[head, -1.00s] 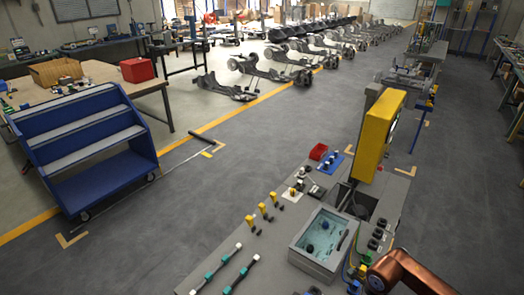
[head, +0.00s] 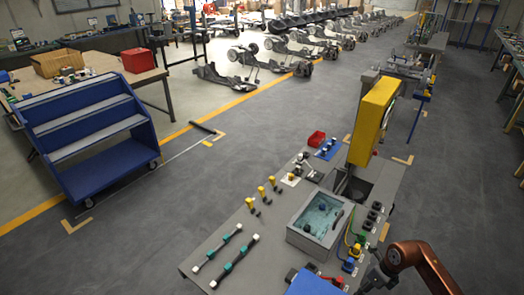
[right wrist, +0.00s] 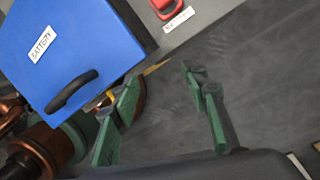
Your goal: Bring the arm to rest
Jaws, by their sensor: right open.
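My right arm (head: 420,262) is copper and comes in at the lower right of the head view. Its dark gripper (head: 374,280) is at the bottom edge, beside the right side of the bench, and is partly cut off. In the right wrist view the right gripper (right wrist: 160,78) has green pads spread apart with only grey floor between them. A blue box labelled BATTERY (right wrist: 65,60) with a black handle lies left of the fingers. Its top also shows in the head view (head: 312,284). My left gripper is out of view.
A blue cart (head: 90,140) is at the left. Open floor (head: 450,190) lies right of the bench.

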